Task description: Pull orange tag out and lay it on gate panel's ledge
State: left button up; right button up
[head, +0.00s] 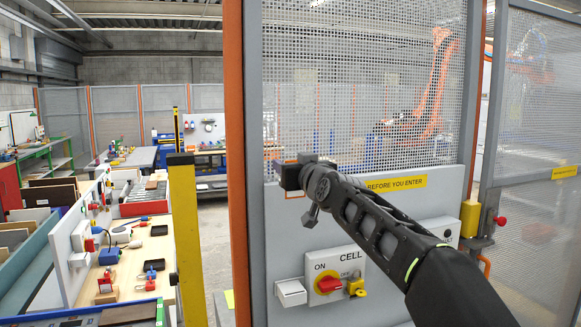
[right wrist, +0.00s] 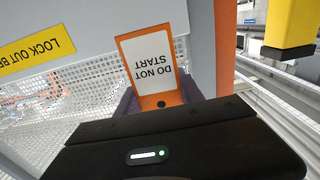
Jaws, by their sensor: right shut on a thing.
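My right gripper (head: 291,178) is raised in front of the gate panel (head: 400,205), near its left edge by the orange post. In the right wrist view, its fingers are shut on an orange tag (right wrist: 152,57) with a white label reading "DO NOT START". The tag stands out beyond the fingertips, and its end between the fingers is hidden. In the head view the gripper mostly hides the tag. A small white box with a flat top (head: 291,292) sits low on the panel; I cannot tell whether it is the ledge. My left gripper is not in view.
The CELL switch (head: 327,284) has a red knob and a yellow padlock (head: 355,288) beside it. A yellow lock-out sign (head: 397,184) is on the panel. An orange post (head: 237,130) and a yellow post (head: 187,240) stand left. A cluttered workbench (head: 130,265) is further left.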

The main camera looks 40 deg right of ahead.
jog(key=shift+r, duration=0.3)
dwell(0.4)
jog(key=shift+r, duration=2.2)
jog(key=shift+b+v, duration=1.2)
jog(key=shift+v, duration=0.3)
jog(key=b+v, duration=0.1)
jog(key=v, duration=0.2)
jog(key=shift+b, duration=0.4)
